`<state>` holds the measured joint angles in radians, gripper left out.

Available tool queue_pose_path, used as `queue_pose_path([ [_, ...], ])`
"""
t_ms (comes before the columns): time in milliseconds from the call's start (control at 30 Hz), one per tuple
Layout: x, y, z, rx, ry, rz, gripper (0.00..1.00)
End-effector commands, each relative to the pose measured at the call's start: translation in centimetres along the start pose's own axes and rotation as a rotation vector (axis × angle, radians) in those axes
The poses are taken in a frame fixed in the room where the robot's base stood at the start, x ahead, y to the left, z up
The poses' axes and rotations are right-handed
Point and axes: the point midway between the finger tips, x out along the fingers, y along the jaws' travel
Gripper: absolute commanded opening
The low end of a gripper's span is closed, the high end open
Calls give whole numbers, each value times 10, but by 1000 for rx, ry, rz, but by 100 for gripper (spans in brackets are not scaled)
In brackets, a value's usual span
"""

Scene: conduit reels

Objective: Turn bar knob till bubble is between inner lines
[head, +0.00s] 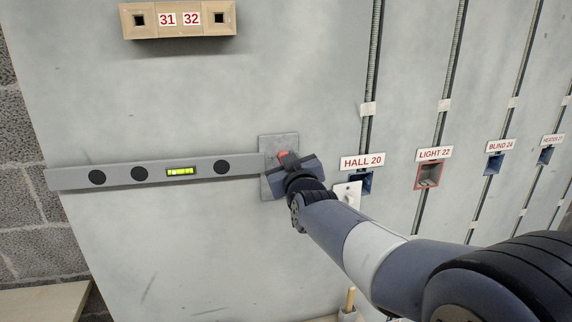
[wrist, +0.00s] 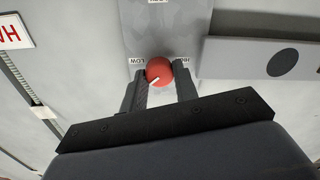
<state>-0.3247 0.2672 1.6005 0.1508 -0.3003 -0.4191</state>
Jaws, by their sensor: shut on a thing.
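The grey level bar (head: 205,168) runs across the wall panel, tilted a little with its right end higher in the head view. Its vial (head: 181,171) is bright yellow-green; the bubble and the inner lines are too small to tell apart. The red knob (wrist: 159,71) sits on a grey plate (wrist: 146,20) with LOW and HIGH labels, and a pale mark shows on the knob. My gripper (wrist: 160,78) is shut on the knob, one finger on each side. In the head view the knob (head: 284,155) is partly hidden by my gripper.
Labelled boxes, HALL 20 (head: 362,162), LIGHT 22 (head: 429,175) and BLIND 24 (head: 494,163), stand right of the plate below vertical conduits. A wooden block (head: 178,20) numbered 31 and 32 is above. The panel below the bar is clear.

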Motion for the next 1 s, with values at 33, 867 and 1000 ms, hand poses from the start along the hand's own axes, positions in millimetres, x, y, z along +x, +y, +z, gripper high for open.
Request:
queue_pose_path([
  [33, 0, 0, 0, -15, 0, 0, 6],
  [867, 0, 0, 0, -57, 0, 0, 47],
  [1000, 0, 0, 0, -57, 0, 0, 50],
])
